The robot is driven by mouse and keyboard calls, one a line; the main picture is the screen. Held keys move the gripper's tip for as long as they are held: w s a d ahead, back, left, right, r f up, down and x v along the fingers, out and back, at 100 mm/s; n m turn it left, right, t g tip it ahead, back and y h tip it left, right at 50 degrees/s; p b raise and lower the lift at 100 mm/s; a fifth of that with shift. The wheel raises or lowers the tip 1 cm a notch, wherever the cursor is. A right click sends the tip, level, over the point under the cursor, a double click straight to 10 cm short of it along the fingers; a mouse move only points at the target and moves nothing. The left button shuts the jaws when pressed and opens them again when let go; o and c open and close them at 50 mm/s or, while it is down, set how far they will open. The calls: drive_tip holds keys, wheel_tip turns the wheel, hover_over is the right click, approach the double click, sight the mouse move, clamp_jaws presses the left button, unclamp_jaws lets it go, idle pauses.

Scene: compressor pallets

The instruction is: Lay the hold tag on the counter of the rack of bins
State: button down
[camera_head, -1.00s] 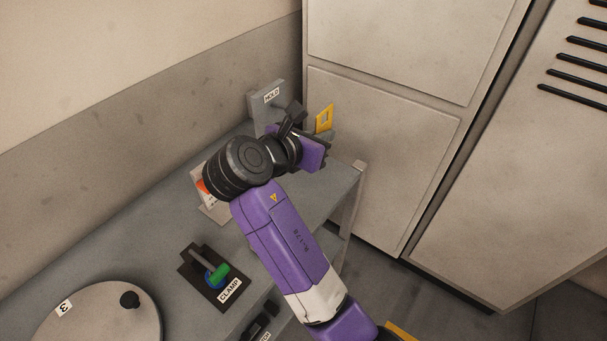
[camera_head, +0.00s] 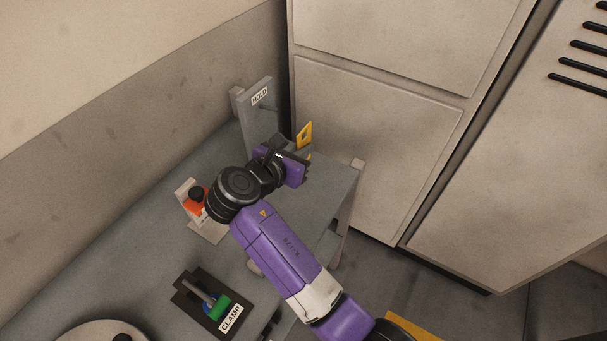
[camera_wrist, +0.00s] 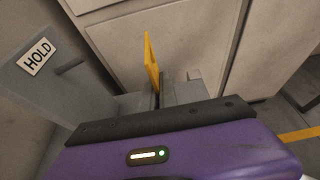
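The hold tag (camera_head: 305,134) is a flat yellow plate with a dark opening. It stands upright at the end of my gripper (camera_head: 306,153), and in the wrist view the tag (camera_wrist: 151,66) shows edge-on between the two grey fingers (camera_wrist: 160,92). My gripper is shut on its lower part, over the far end of the grey bench. A grey post labelled HOLD (camera_head: 257,118), with a peg, stands to the left of the tag, apart from it. The peg is bare in the wrist view. The rack of bins and its counter are not recognisable in these views.
A round disc (camera_head: 95,331) is at the front. Pale cabinets (camera_head: 380,130) stand behind; floor shows at right.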

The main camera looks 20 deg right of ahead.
wheel_tip(320, 180, down, 10)
idle(0.5)
drive_tip(key=c, duration=1.6)
unclamp_jaws()
drive_tip(key=shift+c, duration=0.2)
drive_tip(key=b+v, duration=0.1)
drive_tip(key=v, duration=1.1)
drive_tip(key=shift+r, duration=0.1)
drive_tip(key=shift+s, duration=0.1)
